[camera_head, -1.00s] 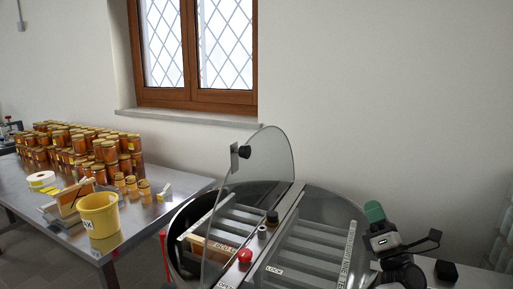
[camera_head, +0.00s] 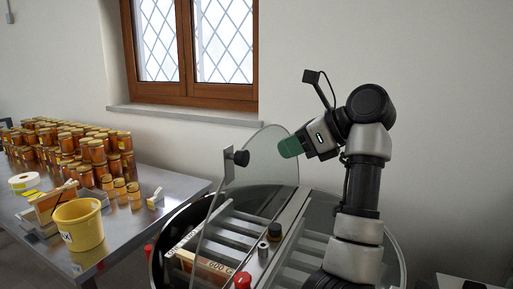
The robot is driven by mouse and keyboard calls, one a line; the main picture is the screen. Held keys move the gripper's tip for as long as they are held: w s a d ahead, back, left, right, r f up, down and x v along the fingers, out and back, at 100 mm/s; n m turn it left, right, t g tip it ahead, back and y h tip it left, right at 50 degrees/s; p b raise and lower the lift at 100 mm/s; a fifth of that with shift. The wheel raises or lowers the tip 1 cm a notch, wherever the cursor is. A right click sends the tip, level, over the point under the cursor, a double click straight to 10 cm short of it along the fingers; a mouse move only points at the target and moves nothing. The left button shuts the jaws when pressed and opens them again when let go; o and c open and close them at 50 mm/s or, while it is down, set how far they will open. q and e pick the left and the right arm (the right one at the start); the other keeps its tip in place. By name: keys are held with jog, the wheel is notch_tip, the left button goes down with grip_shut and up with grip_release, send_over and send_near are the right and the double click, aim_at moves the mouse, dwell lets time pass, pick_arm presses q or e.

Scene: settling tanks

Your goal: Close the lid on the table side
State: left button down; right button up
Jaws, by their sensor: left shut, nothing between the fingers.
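The table-side lid (camera_head: 262,172) is a clear half-round panel with a black knob (camera_head: 241,157). It stands raised, hinged at the bar across the round steel drum (camera_head: 156,262). The left half of the drum below it is open, showing grey bars and a wooden frame. My left gripper (camera_head: 289,148), with green fingertips, is shut and empty. It is at the right edge of the raised lid, on the side away from the knob; I cannot tell if it touches. My right gripper is not in view.
A steel table (camera_head: 150,204) on the left carries many honey jars (camera_head: 92,152), a yellow bucket (camera_head: 79,227) and a label roll (camera_head: 25,181). A red button (camera_head: 243,280) and dark knob (camera_head: 274,231) are on the drum's bar. The wall and window are behind.

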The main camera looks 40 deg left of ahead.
aim_at(245, 155)
pick_arm(q)
jog(key=a, duration=0.2)
jog(key=s+a+f+p, duration=0.1)
jog(key=a, duration=0.1)
jog(key=a+p, duration=0.1)
jog(key=shift+s+a+f, duration=0.35)
jog(key=shift+a, duration=0.05)
jog(key=shift+s+a, duration=0.15)
jog(key=shift+a, duration=0.2)
jog(key=shift+a+f, duration=0.2)
jog(key=shift+a, duration=0.2)
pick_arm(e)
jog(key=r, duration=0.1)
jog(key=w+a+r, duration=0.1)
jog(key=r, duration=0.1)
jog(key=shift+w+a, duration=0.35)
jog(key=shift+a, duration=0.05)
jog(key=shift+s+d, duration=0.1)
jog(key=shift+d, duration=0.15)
